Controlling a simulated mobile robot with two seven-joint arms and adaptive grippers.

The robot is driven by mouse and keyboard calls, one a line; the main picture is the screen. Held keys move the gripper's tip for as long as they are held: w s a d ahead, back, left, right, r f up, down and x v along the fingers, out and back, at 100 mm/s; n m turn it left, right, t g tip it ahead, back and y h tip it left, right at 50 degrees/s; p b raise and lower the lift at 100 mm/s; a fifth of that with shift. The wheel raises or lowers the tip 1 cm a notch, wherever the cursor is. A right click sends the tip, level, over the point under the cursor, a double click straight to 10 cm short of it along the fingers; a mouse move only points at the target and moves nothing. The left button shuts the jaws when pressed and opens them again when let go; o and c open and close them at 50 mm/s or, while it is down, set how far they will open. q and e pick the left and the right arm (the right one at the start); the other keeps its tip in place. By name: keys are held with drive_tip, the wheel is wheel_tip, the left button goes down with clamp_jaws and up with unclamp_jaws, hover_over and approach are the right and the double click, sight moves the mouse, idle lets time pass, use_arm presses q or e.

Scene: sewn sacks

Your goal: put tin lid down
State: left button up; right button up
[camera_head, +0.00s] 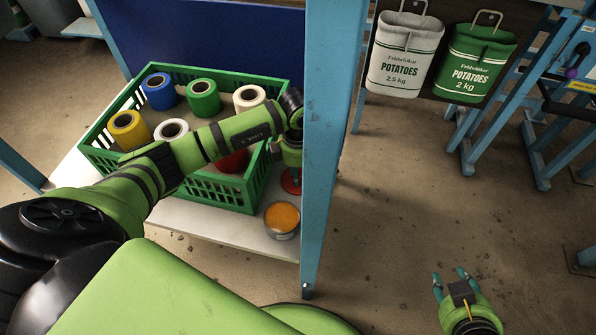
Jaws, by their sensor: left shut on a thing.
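My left arm reaches over the green crate from the left, and my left gripper (290,166) is beside the blue post, partly hidden by its own wrist. It is shut on a red, disc-like thing, seemingly the tin lid (291,183), which shows just below it. An open tin (282,220) with orange contents stands on the white board below, close to the post. The lid is apart from the tin's mouth in the picture, further back; its height is hard to tell. My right gripper (450,280) is open and empty over the floor at lower right.
The green crate (238,191) holds several coloured rolls and stands on the white board (190,230). The blue post (327,130) rises just right of the tin. Two potato sacks (403,55) (475,63) hang at upper right. Some bare board lies left of the tin.

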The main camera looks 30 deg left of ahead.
use_arm(q)
drive_tip(key=shift+f, duration=0.1)
use_arm(e)
drive_tip(key=shift+w+a+r, duration=0.1)
drive_tip(key=shift+w+r, duration=0.1)
drive_tip(key=shift+w, duration=0.05)
drive_tip(key=shift+w+r+t, duration=0.1)
drive_tip(key=shift+w+t, duration=0.05)
drive_tip(key=shift+t, duration=0.15)
use_arm(q)
drive_tip(key=o, duration=0.7)
use_arm(e)
drive_tip(key=shift+w+a+r, duration=0.1)
drive_tip(key=shift+a+r, duration=0.05)
drive_tip(key=shift+r, duration=0.05)
use_arm(q)
wheel_tip(320, 180, up, 7)
drive_tip(key=shift+p, duration=1)
drive_tip(key=shift+r, duration=0.75)
drive_tip(key=shift+r+p, duration=0.5)
drive_tip(key=shift+r, duration=1.4)
use_arm(e)
drive_tip(key=s+d+f+g+h, duration=0.1)
drive_tip(key=s+d+f+g, duration=0.3)
drive_tip(key=s+f+g, duration=0.2)
drive_tip(key=shift+s+f+m+g, duration=0.3)
drive_tip(key=shift+s+f, duration=1.1)
drive_tip(key=shift+s, duration=0.35)
